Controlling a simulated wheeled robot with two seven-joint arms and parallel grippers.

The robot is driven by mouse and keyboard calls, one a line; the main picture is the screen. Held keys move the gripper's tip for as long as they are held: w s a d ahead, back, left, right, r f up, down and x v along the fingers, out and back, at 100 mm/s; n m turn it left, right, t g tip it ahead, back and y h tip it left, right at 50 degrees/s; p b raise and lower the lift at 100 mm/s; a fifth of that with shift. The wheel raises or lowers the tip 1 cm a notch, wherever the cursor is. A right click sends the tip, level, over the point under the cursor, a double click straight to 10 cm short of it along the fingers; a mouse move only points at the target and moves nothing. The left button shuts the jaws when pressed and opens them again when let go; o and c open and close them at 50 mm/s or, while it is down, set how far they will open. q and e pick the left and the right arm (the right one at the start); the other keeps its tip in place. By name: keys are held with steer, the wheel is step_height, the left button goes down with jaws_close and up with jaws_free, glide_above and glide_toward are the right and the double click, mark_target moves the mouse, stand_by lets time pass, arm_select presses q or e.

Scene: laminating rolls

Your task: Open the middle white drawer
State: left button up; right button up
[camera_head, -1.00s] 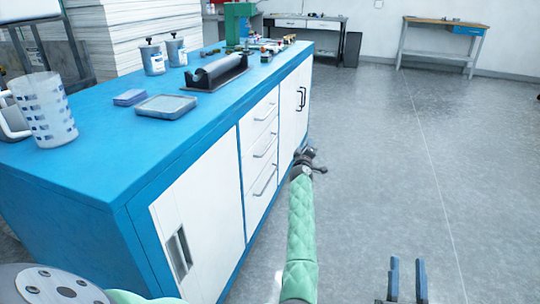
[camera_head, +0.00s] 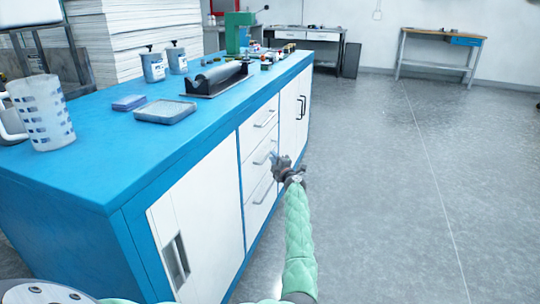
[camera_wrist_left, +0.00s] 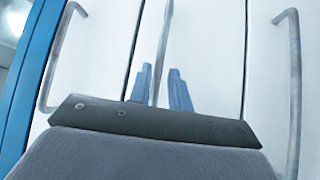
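The middle white drawer (camera_head: 256,167) is in the front of the blue bench and looks shut, flush with the drawers above and below. Its grey bar handle (camera_head: 264,152) is partly hidden by my left gripper (camera_head: 273,157). In the left wrist view the middle handle (camera_wrist_left: 162,45) runs up between the two blue fingertips of my left gripper (camera_wrist_left: 160,88). The fingers are apart, one on each side of the bar, with a gap showing. I cannot tell whether either finger touches it. My right gripper is out of view.
The upper drawer handle (camera_head: 265,119) and lower drawer handle (camera_head: 263,192) lie close above and below. A cupboard door (camera_head: 202,215) is at the left, another (camera_head: 293,117) beyond the drawers. Floor to the right is clear (camera_head: 400,180).

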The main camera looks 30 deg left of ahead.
arm_select(q)
steer(key=shift+b+x, duration=0.45)
steer(key=shift+x, duration=1.75)
jaws_close()
